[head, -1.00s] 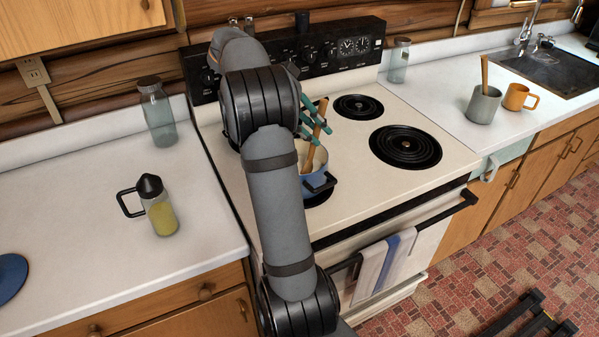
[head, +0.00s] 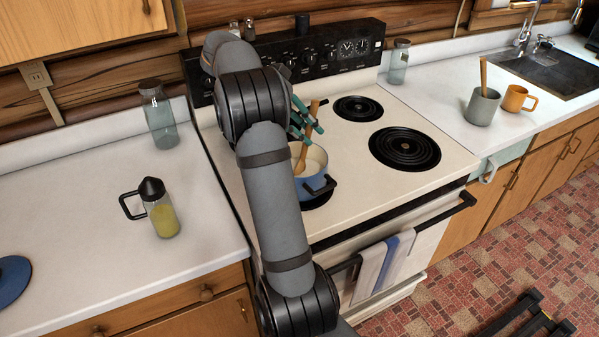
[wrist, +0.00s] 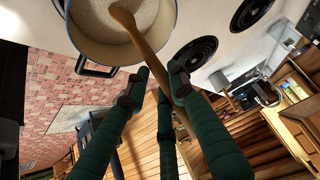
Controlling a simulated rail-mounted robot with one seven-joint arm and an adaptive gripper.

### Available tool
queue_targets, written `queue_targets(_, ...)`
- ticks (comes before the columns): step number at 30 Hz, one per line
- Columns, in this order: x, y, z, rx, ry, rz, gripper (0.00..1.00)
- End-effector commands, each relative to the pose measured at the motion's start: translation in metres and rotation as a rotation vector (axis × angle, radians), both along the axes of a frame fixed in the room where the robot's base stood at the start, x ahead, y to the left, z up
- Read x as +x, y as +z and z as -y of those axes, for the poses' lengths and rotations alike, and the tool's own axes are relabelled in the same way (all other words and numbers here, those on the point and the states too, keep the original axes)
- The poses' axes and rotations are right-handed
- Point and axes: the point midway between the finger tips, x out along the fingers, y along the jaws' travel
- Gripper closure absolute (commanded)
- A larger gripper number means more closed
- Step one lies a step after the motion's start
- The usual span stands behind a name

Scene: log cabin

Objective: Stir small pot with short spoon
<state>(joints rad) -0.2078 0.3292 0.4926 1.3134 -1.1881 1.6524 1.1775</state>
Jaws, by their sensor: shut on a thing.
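The small blue pot (head: 319,184) with a cream inside and black handles sits on the front left burner; my arm hides its left part. The wooden spoon (head: 301,160) stands tilted in the pot, its lower end inside and its handle rising above the rim. My gripper (head: 305,122) has teal fingers and is shut on the spoon's handle above the pot. In the wrist view, the fingers (wrist: 158,88) close around the handle, and the spoon (wrist: 124,18) reaches over the rim into the pot (wrist: 92,50).
The stove's right burners (head: 405,147) are bare. A grey mug (head: 482,107) holding a wooden utensil and an orange mug (head: 516,97) stand on the right counter. A yellow-filled bottle (head: 163,217) and a glass jar (head: 158,120) stand on the left counter.

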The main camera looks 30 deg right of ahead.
Motion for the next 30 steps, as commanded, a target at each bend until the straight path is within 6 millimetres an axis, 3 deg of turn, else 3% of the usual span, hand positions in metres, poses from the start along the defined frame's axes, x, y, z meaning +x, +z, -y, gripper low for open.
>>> queue_targets(7,0.0,0.01,0.002,0.0,-0.001,0.001,1.0)
queue_targets(30,0.0,0.087,0.017,0.0,-0.001,-0.001,1.0)
